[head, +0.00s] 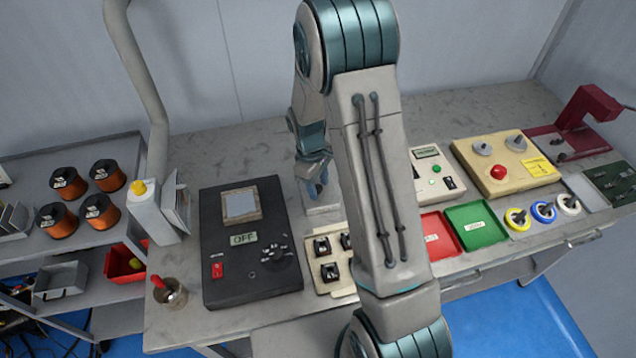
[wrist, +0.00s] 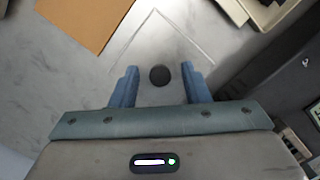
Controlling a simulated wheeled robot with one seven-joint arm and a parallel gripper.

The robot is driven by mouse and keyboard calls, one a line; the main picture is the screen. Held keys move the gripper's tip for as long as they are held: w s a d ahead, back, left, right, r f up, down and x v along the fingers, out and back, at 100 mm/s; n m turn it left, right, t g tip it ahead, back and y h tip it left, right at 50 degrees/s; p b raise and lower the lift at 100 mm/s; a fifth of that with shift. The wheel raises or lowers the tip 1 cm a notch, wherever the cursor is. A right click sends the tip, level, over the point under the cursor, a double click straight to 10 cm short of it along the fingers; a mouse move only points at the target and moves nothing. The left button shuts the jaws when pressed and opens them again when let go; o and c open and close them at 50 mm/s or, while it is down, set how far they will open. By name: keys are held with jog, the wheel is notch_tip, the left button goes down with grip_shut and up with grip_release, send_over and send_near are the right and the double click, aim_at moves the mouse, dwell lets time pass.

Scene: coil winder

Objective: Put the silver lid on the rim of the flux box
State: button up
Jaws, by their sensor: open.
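The silver lid (wrist: 157,38) lies flat on the grey bench, a thin square plate with a round black knob in its middle. My gripper (wrist: 159,70) is open, with one blue finger on each side of the knob and a gap to both. In the head view my gripper (head: 317,190) points down at the lid (head: 322,209), beside the black unit. I cannot pick out the flux box for certain; my arm hides part of the bench.
The black unit (head: 250,270) with an "OFF" display stands left of the lid. A cream tray of dark cores (head: 326,272) is in front. A brown sheet (wrist: 85,18) lies near the lid. Red (head: 438,236) and green (head: 474,226) trays are to the right.

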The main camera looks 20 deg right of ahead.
notch_tip(320, 180, up, 11)
jog(key=w+a+b, duration=0.1)
jog(key=s+r+m+t, duration=0.2)
jog(key=s+r+m, duration=0.2)
jog(key=s, duration=0.6)
jog(key=s+d+r+m+t+y, duration=0.1)
jog(key=s+r+m, duration=0.4)
jog(key=s, duration=0.6)
notch_tip(320, 180, up, 2)
jog(key=shift+s+r+t, duration=0.2)
jog(key=shift+t, duration=0.6)
jog(key=shift+d, duration=0.1)
jog(key=shift+c, duration=0.6)
jog(key=shift+s, duration=0.1)
